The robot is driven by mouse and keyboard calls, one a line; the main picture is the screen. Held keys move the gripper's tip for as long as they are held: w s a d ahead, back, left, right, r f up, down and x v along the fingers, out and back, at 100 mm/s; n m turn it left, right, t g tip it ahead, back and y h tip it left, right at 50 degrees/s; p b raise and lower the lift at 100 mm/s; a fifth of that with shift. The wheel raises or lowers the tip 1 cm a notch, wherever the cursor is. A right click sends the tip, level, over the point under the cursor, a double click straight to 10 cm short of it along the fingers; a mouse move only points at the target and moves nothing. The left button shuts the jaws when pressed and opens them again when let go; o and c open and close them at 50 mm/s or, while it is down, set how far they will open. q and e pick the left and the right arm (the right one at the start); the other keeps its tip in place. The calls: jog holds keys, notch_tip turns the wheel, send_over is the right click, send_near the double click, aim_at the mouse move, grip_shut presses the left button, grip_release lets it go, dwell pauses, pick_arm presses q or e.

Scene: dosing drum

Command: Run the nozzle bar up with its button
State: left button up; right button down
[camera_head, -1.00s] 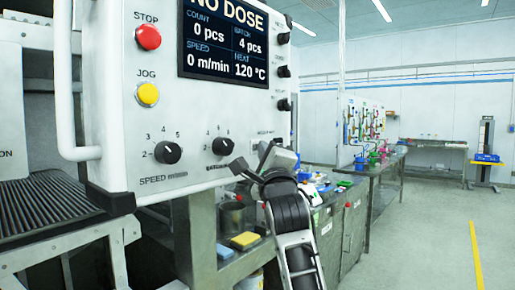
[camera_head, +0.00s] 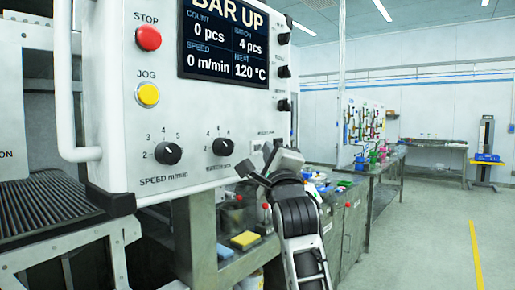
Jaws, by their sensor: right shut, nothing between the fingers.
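The white control panel (camera_head: 210,110) fills the upper left of the head view. Its dark screen (camera_head: 225,45) reads "BAR UP", with 0 pcs and 0 m/min. The nozzle bar itself is not in view, and I cannot make out its button. A small label shows at the panel's lower right, partly behind my gripper. My right gripper (camera_head: 256,168) is at that lower right corner, shut and empty, its tips close to the panel face. I cannot tell whether they touch it. My left gripper is not in view.
The panel carries a red STOP button (camera_head: 148,38), a yellow JOG button (camera_head: 148,95), a speed knob (camera_head: 168,153) and a second knob (camera_head: 223,147). Black knobs line its right edge. A steel bench (camera_head: 375,170) stands behind.

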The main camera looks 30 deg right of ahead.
jog(key=s, duration=0.1)
jog(key=s+d, duration=0.1)
jog(key=s, duration=0.1)
jog(key=s+d, duration=0.1)
jog(key=shift+s+p, duration=0.35)
dwell(0.8)
jog(key=a+f+n+g+y, duration=0.25)
jog(key=f+n, duration=0.25)
jog(key=f, duration=0.5)
jog(key=a+f+n+g+y, duration=0.1)
jog(key=a+f+n, duration=0.35)
jog(key=f, duration=0.45)
jog(key=a+f+n+g+y, duration=0.15)
jog(key=f+n, duration=0.35)
jog(key=f, duration=0.5)
jog(key=s+a+f+n+g+y, duration=0.1)
jog(key=s+a+f+n+g, duration=0.1)
jog(key=s+f, duration=0.6)
jog(key=s+a+f+n+g+y, duration=0.2)
jog(key=s+a+f+n, duration=0.3)
jog(key=s+f+n, duration=0.2)
jog(key=s+a+f+n+g+y, duration=0.1)
jog(key=s+a+f+n, duration=0.3)
jog(key=s+f, duration=0.5)
notch_tip(320, 180, down, 2)
jog(key=shift+s+f+g+y, duration=0.15)
jog(key=shift+g+y, duration=0.25)
jog(key=shift+g, duration=0.5)
